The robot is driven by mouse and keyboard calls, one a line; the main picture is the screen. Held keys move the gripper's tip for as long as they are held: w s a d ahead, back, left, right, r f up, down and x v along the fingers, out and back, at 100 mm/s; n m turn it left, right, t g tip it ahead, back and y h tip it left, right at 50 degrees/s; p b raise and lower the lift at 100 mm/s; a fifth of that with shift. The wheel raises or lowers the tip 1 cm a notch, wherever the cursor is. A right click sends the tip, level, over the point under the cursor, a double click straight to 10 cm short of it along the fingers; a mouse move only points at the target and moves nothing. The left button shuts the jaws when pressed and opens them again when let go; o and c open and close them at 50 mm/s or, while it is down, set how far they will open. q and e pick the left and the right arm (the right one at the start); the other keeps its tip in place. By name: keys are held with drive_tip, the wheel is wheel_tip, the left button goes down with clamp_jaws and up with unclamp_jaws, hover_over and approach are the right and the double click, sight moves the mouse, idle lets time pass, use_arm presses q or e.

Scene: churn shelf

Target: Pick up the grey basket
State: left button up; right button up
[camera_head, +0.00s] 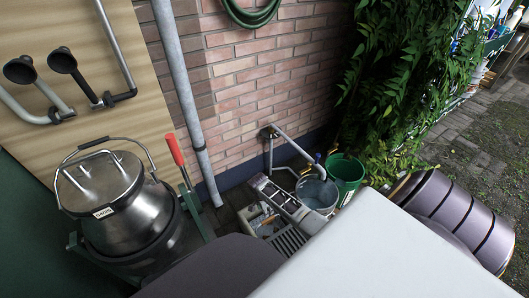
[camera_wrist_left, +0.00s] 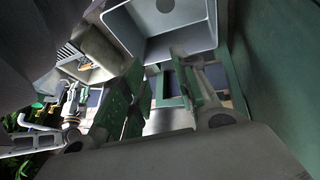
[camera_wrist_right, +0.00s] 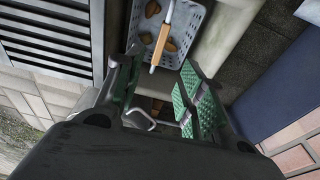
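The grey basket (camera_wrist_right: 198,28) shows in the right wrist view as a perforated tray at the top, holding brown lumps and a wooden-handled tool (camera_wrist_right: 163,35). My right gripper (camera_wrist_right: 158,78) is open, with its green-padded fingers spread below the basket's near end; I see no grip on it. In the head view a pale container (camera_head: 262,222) beside a slatted grate may be the same basket, but it is too small to be sure. My left gripper (camera_wrist_left: 158,75) is open and empty in the left wrist view, below a grey sink-like basin (camera_wrist_left: 168,45). Neither gripper shows clearly in the head view.
A steel churn (camera_head: 118,215) stands at left beside a red-handled lever (camera_head: 174,148). A slatted grate (camera_wrist_right: 48,45) lies left of the basket. A metal bucket (camera_head: 317,193) and green bucket (camera_head: 346,175) stand near the brick wall (camera_head: 270,70). Paving at far right is open.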

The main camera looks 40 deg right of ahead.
sight(268, 219)
use_arm(q)
drive_tip(key=shift+r, duration=0.1)
use_arm(e)
drive_tip(key=shift+r, duration=0.1)
